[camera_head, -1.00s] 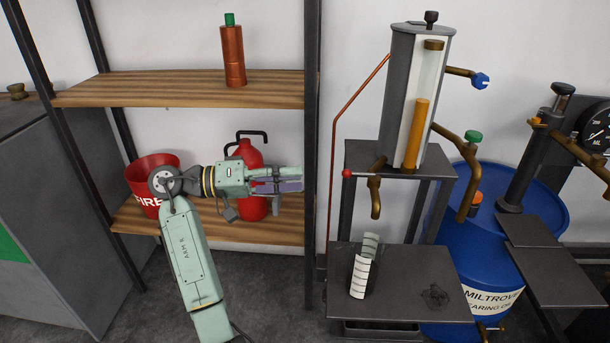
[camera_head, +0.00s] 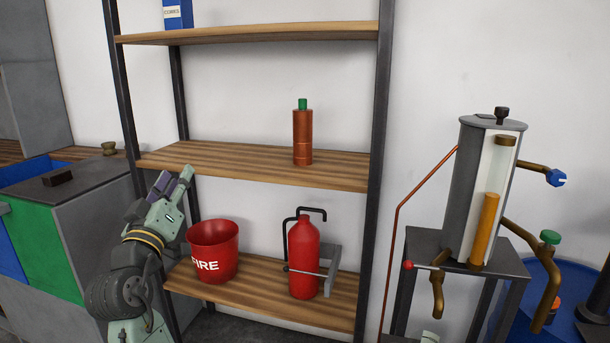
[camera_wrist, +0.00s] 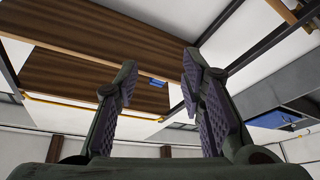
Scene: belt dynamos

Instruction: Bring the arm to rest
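My gripper (camera_head: 172,186) is raised at the left in the head view, in front of the shelf rack's left post and left of the red fire bucket. Its fingers point up. In the wrist view my gripper (camera_wrist: 158,95) shows two purple-padded fingers standing well apart, with nothing between them. My arm rises from the bottom left of the head view, folded near the wrist; its lower part is out of the picture.
The shelf rack (camera_head: 250,165) holds a copper bottle (camera_head: 302,138), the fire bucket (camera_head: 213,252) and a red extinguisher (camera_head: 303,258). Grey cabinets (camera_head: 92,195) stand close on the left. An oil dispenser (camera_head: 478,190) is at the right. The wall behind is bare.

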